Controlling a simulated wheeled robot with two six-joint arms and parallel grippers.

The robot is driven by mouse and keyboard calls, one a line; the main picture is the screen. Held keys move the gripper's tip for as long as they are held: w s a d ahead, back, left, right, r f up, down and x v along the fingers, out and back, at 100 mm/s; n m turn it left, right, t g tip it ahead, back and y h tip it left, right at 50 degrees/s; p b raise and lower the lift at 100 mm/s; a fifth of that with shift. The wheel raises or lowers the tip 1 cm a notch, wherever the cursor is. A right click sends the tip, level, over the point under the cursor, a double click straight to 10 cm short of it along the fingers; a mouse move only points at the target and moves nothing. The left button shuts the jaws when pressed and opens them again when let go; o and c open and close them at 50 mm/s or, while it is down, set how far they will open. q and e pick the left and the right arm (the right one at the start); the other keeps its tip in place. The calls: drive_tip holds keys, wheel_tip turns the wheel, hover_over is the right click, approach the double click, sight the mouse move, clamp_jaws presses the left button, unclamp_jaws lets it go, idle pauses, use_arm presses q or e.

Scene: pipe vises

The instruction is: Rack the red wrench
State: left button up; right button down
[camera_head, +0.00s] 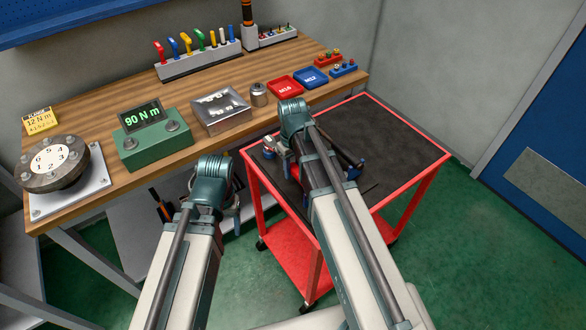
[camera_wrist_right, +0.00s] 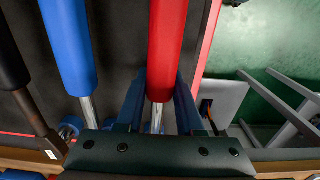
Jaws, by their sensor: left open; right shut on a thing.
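The red wrench (camera_wrist_right: 168,45) shows in the right wrist view as a thick red handle with a silver shaft. My right gripper (camera_wrist_right: 157,112) is shut on it where the handle meets the shaft. Whether the wrench touches the cart top cannot be told. In the head view my right arm hides the red wrench and most of that gripper, over the cart's left part. A blue-handled wrench (camera_wrist_right: 70,45) lies beside it on the left in the wrist view. My left gripper (camera_head: 232,202) is open, partly hidden by its arm, between the bench and the cart.
The red cart (camera_head: 432,167) has a dark top, clear at the right. On the wooden bench (camera_head: 95,90) stand a grey rack (camera_head: 200,63) with several coloured handles, a green 90 N m meter (camera_head: 155,148), a metal box (camera_head: 221,112), red (camera_head: 285,88) and blue (camera_head: 311,78) trays.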

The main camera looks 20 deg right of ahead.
drive_tip(key=shift+c, duration=2.3)
unclamp_jaws()
wheel_tip(320, 180, up, 14)
drive_tip(key=p, duration=1.3)
drive_tip(key=shift+p, duration=0.4)
drive_tip(key=shift+a+f, duration=0.1)
drive_tip(key=shift+f, duration=0.1)
drive_tip(key=s+a+h, duration=0.1)
drive_tip(key=s+a, duration=0.9)
drive_tip(key=s, duration=0.4)
drive_tip(key=shift+s+a+f+b, duration=0.15)
drive_tip(key=shift+f+b, duration=0.1)
drive_tip(key=shift+b, duration=0.15)
